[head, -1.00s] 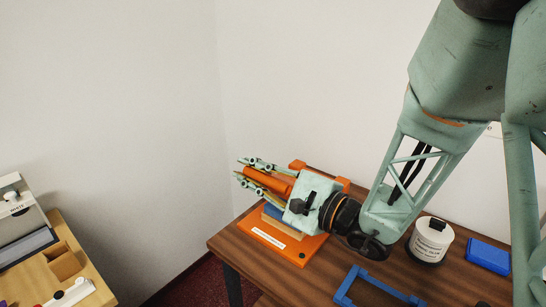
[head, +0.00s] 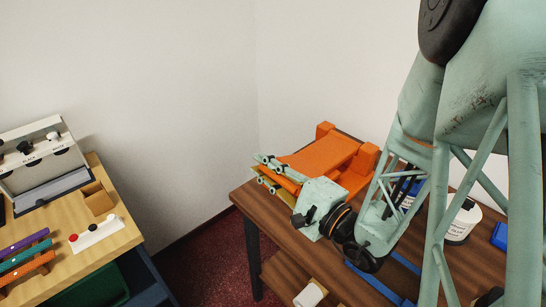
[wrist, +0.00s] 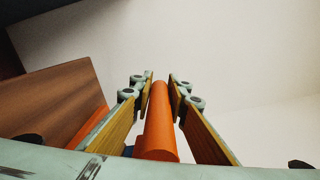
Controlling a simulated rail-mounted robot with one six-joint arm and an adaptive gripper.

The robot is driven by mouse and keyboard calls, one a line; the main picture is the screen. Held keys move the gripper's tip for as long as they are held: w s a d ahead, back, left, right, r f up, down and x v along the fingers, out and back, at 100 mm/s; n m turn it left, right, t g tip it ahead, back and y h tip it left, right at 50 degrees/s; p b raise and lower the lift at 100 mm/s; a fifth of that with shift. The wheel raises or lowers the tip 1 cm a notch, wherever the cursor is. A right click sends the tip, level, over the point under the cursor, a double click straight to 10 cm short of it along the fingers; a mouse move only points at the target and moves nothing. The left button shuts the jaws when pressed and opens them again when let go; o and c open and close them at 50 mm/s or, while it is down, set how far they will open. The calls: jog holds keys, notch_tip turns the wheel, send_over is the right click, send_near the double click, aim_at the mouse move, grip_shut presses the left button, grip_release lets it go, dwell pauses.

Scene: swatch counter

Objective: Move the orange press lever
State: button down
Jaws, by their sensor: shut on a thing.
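The orange press (head: 352,179) stands on the wooden table near its far left corner, with upright orange posts. The press lever appears in the wrist view as an orange round bar (wrist: 159,122) running lengthwise between the two fingers. My gripper (head: 268,171) comes in from the right and reaches the press's left side in the head view. In the wrist view my gripper (wrist: 162,92) is shut on the bar. In the head view my gripper hides part of the lever and the front of the press.
A white labelled tub (head: 461,223) and a blue item (head: 499,236) stand at the right, partly behind my arm. A blue frame (head: 372,284) lies in front. A separate light wooden counter (head: 107,255) is at left. A gap separates both tables.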

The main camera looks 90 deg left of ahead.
aim_at(295, 194)
jog(key=shift+d+f, duration=0.1)
jog(key=shift+f, duration=0.5)
jog(key=shift+d+f, duration=0.1)
jog(key=shift+f, duration=0.05)
jog(key=c, duration=2.6)
grip_release()
jog(key=shift+o, duration=0.3)
jog(key=shift+r, duration=0.2)
jog(key=shift+w, duration=0.15)
jog(key=shift+v, duration=5.85)
